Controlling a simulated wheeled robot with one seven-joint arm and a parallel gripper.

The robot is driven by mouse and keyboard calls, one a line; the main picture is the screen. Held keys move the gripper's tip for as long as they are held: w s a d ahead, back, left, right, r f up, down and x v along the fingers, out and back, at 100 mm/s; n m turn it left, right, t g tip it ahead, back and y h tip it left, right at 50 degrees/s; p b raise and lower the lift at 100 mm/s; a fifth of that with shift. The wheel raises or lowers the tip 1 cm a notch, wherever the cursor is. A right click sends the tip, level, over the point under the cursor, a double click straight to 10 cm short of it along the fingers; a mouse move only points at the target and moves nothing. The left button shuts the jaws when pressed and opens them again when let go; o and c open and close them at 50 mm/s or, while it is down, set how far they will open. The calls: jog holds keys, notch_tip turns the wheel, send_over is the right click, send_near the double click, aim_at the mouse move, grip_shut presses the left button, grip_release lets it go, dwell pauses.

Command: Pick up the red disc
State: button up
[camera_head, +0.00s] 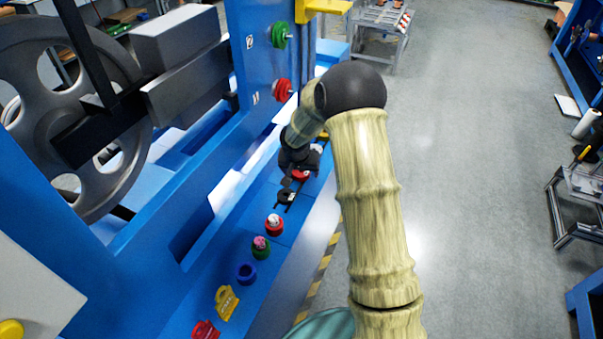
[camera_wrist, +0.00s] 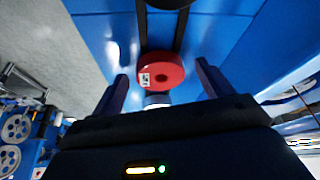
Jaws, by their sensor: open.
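A red disc (camera_wrist: 160,73) with a small white label lies in the wrist view, ahead of and between the two dark fingers of my gripper (camera_wrist: 163,85). The fingers are spread apart and I see no contact with the disc. In the head view my gripper (camera_head: 298,161) is low over the blue ledge, and a red disc (camera_head: 300,175) shows partly under it. Another red item (camera_head: 274,225) sits nearer on the same ledge, and red discs (camera_head: 282,89) hang on a peg of the blue panel.
A dark round part (camera_wrist: 168,2) is beyond the red disc. The grey floor (camera_head: 470,150) at right is largely open.

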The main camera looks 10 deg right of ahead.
aim_at(300, 173)
jog(key=shift+c, duration=0.5)
jog(key=shift+r, duration=0.1)
jog(key=c, duration=1.2)
notch_tip(300, 173, up, 10)
jog(key=shift+p, duration=0.9)
jog(key=shift+c, duration=0.2)
jog(key=shift+d, duration=0.1)
